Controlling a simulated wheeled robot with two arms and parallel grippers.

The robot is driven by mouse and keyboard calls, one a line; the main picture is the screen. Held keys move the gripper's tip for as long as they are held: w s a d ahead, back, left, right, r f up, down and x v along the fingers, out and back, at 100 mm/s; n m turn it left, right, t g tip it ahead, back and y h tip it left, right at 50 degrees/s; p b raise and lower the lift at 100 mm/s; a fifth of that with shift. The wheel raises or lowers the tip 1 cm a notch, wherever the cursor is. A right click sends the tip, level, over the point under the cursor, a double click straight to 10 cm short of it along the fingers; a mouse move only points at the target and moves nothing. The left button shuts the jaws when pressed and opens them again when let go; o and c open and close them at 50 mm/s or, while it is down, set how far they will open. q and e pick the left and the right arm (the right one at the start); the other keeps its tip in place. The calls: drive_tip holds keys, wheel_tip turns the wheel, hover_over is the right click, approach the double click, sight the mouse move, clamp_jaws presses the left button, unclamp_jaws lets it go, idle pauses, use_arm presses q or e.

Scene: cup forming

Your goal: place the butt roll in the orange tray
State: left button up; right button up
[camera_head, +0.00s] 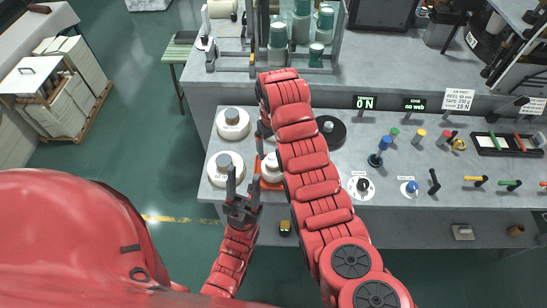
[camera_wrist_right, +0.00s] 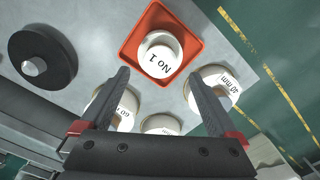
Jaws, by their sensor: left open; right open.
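A white roll marked "No 1" (camera_wrist_right: 160,54) sits inside the orange tray (camera_wrist_right: 133,46) in the right wrist view. I cannot tell for sure that it is the butt roll. In the head view the roll (camera_head: 269,172) and the tray (camera_head: 262,184) are partly hidden by my right arm. My right gripper (camera_wrist_right: 157,77) is open and empty, with its fingers apart from the roll and tray. In the head view it is mostly hidden behind its own arm. My left gripper (camera_head: 243,180) is open and empty, fingers pointing up, just left of the tray.
A black disc with a spindle (camera_head: 330,131) lies right of my right arm. Knobs and coloured handles fill the right side.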

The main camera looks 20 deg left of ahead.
sight(274, 159)
wheel_tip(274, 159, up, 5)
drive_tip(key=shift+r+p, duration=0.15)
drive_tip(key=shift+p, duration=0.95)
